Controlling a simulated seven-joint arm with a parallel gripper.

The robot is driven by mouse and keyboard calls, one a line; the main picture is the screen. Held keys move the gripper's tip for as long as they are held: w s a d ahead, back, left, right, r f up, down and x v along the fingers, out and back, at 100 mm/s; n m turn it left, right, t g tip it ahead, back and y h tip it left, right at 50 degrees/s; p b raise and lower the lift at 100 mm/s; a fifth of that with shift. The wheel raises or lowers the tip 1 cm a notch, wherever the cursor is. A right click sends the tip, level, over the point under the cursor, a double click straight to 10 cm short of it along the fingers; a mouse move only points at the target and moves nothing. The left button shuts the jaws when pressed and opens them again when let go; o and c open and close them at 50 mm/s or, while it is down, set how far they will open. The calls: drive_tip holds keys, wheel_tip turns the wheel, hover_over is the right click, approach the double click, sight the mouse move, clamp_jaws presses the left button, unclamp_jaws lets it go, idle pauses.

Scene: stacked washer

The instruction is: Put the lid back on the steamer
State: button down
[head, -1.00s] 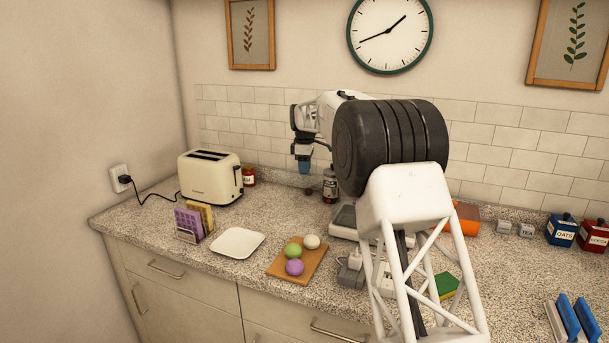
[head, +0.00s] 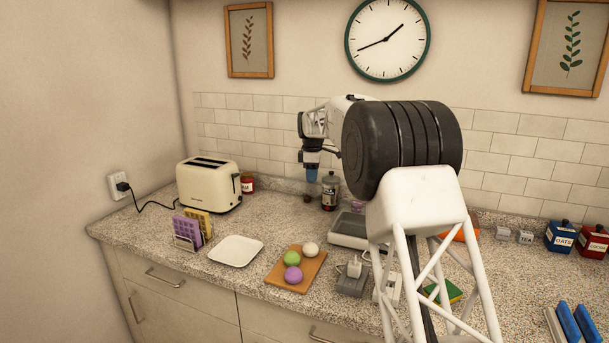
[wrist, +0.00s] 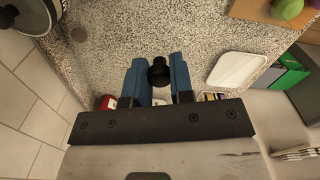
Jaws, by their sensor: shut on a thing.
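My gripper (head: 312,174) is above the back of the counter, pointing down. In the wrist view its blue fingers (wrist: 158,78) are shut on a small round black knob (wrist: 159,72), which sits between the fingertips. The knob hides what is under it, so I cannot tell whether a wider lid is attached. No steamer can be clearly made out; part of the counter behind my arm is hidden.
A cream toaster (head: 209,185) and a red jar (head: 247,183) stand to the left. A white plate (head: 236,251) and a board (head: 304,278) with coloured balls lie in front. A grey tray-like item (head: 350,230) is partly behind my arm.

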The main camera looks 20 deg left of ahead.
drive_tip(key=d+n, duration=0.3)
drive_tip(key=d, duration=1.5)
drive_tip(key=shift+s+f+n, duration=0.2)
drive_tip(key=shift+n, duration=0.2)
drive_tip(key=shift+a+f, duration=0.1)
drive_tip(key=shift+f, duration=0.1)
drive_tip(key=shift+f, duration=3)
drive_tip(key=shift+f, duration=0.15)
drive_tip(key=shift+c, duration=2.2)
unclamp_jaws()
wheel_tip(320, 180, up, 7)
